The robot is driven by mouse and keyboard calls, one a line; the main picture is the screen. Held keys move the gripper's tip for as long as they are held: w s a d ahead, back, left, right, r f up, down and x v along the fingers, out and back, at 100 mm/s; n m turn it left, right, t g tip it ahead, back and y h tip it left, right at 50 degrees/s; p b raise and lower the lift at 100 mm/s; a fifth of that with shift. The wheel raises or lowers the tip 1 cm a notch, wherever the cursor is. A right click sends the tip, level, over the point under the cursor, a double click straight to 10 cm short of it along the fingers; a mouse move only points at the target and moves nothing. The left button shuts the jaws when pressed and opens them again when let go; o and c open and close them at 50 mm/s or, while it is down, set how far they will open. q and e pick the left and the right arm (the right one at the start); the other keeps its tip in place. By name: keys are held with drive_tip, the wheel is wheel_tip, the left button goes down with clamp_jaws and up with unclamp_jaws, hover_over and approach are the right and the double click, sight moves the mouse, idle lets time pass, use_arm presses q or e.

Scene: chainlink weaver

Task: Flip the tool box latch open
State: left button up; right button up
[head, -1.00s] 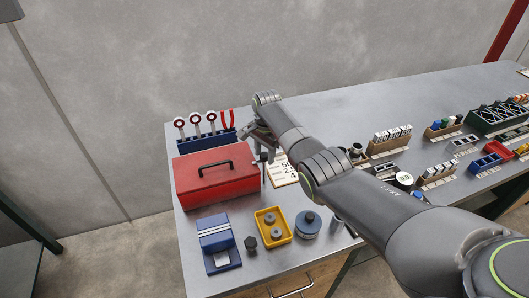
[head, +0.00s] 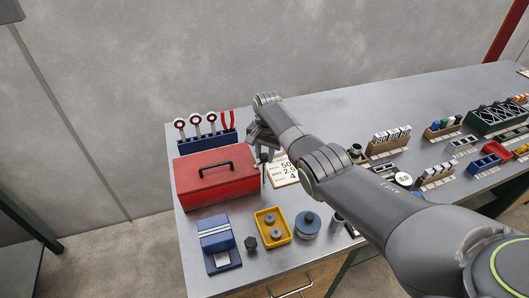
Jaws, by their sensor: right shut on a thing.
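The red tool box (head: 205,192) with a black top handle stands upright near the table's left end, its lid down. My right gripper (head: 262,158) points down at the box's right end, beside its top edge. It is shut on a slim dark piece there that looks like the latch; the fingers and arm hide most of it, so its angle is unclear. My left gripper is not in view.
A blue rack (head: 208,143) with several ring-ended tools and red pliers stands behind the box. In front are a blue block device (head: 215,232), a yellow tray (head: 271,236) and a round blue-topped container (head: 307,224). A printed card (head: 281,172) lies right of the gripper.

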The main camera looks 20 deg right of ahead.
drive_tip(key=n, duration=0.6)
drive_tip(key=shift+n, duration=0.3)
drive_tip(key=n, duration=0.4)
drive_tip(key=shift+b, duration=0.4)
drive_tip(key=shift+w+n, duration=0.1)
drive_tip(key=shift+n, duration=1.6)
drive_tip(key=o, duration=1)
drive_tip(key=shift+c, duration=0.2)
drive_tip(key=shift+r, duration=0.1)
